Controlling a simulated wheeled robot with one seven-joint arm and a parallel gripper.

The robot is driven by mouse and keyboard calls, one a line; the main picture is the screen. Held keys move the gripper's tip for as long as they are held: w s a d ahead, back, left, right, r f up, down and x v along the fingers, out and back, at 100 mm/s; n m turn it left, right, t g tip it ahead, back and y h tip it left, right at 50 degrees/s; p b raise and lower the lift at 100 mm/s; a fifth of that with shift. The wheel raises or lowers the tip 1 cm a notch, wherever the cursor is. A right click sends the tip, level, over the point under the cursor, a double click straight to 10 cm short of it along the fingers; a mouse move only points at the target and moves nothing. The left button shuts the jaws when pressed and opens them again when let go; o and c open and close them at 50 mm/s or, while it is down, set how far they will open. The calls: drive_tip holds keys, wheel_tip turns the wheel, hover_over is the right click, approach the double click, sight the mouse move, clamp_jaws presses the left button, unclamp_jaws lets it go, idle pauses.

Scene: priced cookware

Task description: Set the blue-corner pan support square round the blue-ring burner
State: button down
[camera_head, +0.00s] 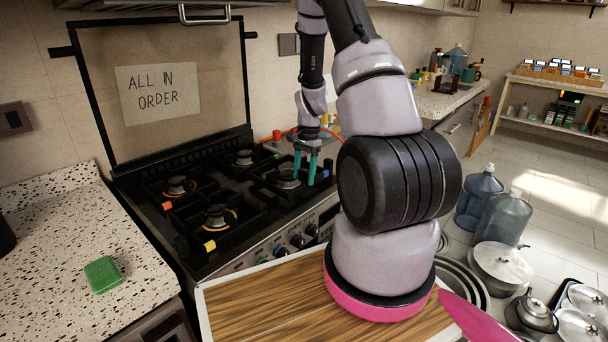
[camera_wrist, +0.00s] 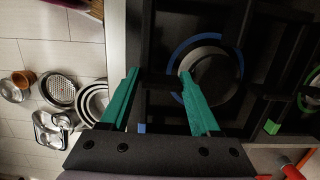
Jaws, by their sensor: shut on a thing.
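The blue-ring burner (camera_wrist: 207,75) shows in the wrist view as a dark cap with a blue arc round it. The support's blue corner (camera_wrist: 141,128) shows between the fingers in the wrist view. Its bars lie around the burner, but one finger hides part of the ring. I cannot tell whether the support rests flat or is held slightly up.
A green-cornered support (camera_wrist: 272,127) is beside mine in the wrist view. A green sponge (camera_head: 103,274) lies on the left counter. Pots (camera_head: 500,262) and water bottles (camera_head: 478,198) stand on the floor at right.

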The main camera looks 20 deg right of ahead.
idle(0.4)
drive_tip(key=shift+r, duration=0.1)
drive_tip(key=shift+r, duration=1.7)
drive_tip(key=shift+f, duration=0.2)
drive_tip(key=shift+f, duration=1.25)
idle(0.4)
drive_tip(key=shift+f, duration=0.3)
drive_tip(key=shift+f, duration=0.1)
idle(1.1)
